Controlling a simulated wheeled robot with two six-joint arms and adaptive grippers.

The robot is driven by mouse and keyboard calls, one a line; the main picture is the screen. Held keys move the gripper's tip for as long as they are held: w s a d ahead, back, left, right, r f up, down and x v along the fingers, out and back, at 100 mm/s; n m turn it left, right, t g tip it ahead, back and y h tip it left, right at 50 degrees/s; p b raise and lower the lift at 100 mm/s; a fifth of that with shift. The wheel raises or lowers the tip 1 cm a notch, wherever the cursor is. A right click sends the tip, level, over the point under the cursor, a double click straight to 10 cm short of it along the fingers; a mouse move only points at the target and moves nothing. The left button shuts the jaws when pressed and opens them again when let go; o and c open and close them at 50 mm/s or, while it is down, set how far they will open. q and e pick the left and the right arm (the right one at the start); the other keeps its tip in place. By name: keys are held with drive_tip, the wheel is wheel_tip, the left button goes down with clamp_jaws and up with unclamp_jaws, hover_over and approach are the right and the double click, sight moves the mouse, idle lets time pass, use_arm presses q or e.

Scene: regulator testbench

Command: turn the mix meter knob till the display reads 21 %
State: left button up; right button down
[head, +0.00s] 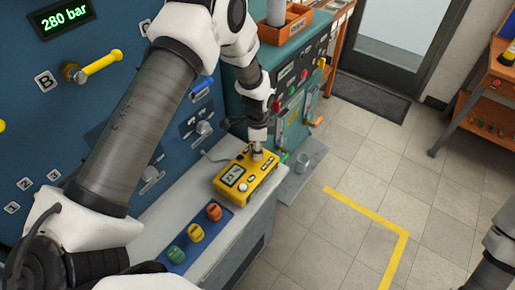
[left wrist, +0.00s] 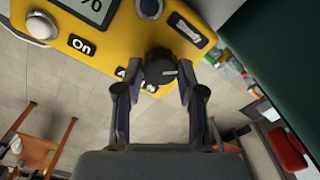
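The yellow mix meter (head: 262,187) lies on the light bench top. Its small display (head: 233,175) is too small to read; in the left wrist view only part of the display (left wrist: 96,8) shows, with a % sign. The dark round knob (left wrist: 160,69) with a pale pointer line sits near the meter's edge. My left gripper (head: 257,152) is down at the knob end of the meter. In the left wrist view its two fingers (left wrist: 160,80) stand on either side of the knob, with narrow gaps, so it looks open around it. My right gripper is out of view.
The blue wall panel carries a 280 bar display (head: 60,17) and a yellow lever (head: 101,62). A teal cabinet (head: 262,84) stands behind.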

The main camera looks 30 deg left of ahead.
use_arm(q)
drive_tip(key=shift+f, duration=0.25)
drive_tip(key=shift+s, duration=0.1)
drive_tip(key=shift+f+n, duration=0.1)
drive_tip(key=shift+n, duration=0.2)
drive_tip(key=n, duration=0.2)
drive_tip(key=shift+n, duration=0.4)
drive_tip(key=n, duration=0.9)
drive_tip(key=shift+a, duration=0.1)
drive_tip(key=n, duration=0.4)
drive_tip(key=shift+n, duration=0.4)
